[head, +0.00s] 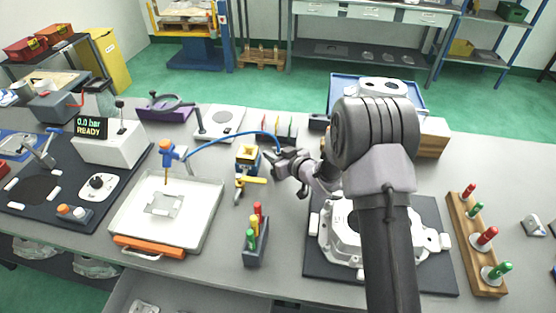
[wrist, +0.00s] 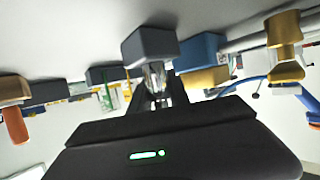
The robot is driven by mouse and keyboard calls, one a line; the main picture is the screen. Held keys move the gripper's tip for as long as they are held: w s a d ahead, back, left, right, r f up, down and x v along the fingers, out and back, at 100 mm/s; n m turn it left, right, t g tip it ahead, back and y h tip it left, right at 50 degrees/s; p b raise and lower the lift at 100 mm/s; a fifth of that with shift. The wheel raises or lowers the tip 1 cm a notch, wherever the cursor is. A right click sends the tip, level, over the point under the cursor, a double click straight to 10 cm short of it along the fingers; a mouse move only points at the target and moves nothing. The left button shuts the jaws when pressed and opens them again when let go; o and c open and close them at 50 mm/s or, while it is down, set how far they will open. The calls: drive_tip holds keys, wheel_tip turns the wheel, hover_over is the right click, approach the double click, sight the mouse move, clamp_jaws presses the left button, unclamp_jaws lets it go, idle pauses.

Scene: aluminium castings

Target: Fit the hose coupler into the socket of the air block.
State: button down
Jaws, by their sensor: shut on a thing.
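My gripper (head: 278,158) is shut on the hose coupler above the middle of the bench, reaching left. In the wrist view the metallic coupler (wrist: 155,76) shows between my fingers. A blue hose (head: 232,134) arches from the blue fitting at the left to my gripper; it also shows in the wrist view (wrist: 230,86). A dark grey block (wrist: 150,44) stands just past my fingertips in the wrist view; I cannot tell whether the coupler touches it or whether it is the air block. No socket opening shows. A yellow and dark block (head: 247,156) is left of my gripper.
A yellow T-shaped part (head: 250,182) and a holder with coloured handles (head: 256,245) stand nearby. A white tray (head: 205,225) is left. A casting (head: 330,240) lies on a dark mat at right. A display (head: 92,127) reads 0.0 bar READY.

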wheel_tip(320, 180, up, 10)
drive_tip(key=f+p, duration=0.1)
drive_tip(key=p, duration=0.3)
wheel_tip(320, 180, up, 5)
drive_tip(key=b, duration=0.2)
hover_over(243, 146)
drive_tip(key=shift+s+f, duration=0.1)
wheel_tip(243, 146, down, 6)
drive_tip(key=b, duration=0.4)
drive_tip(key=shift+b, duration=0.3)
drive_tip(key=shift+f+b, duration=1.55)
drive_tip(key=shift+b, duration=0.05)
idle(0.5)
drive_tip(key=c, duration=1.1)
unclamp_jaws()
drive_tip(key=shift+c, duration=0.2)
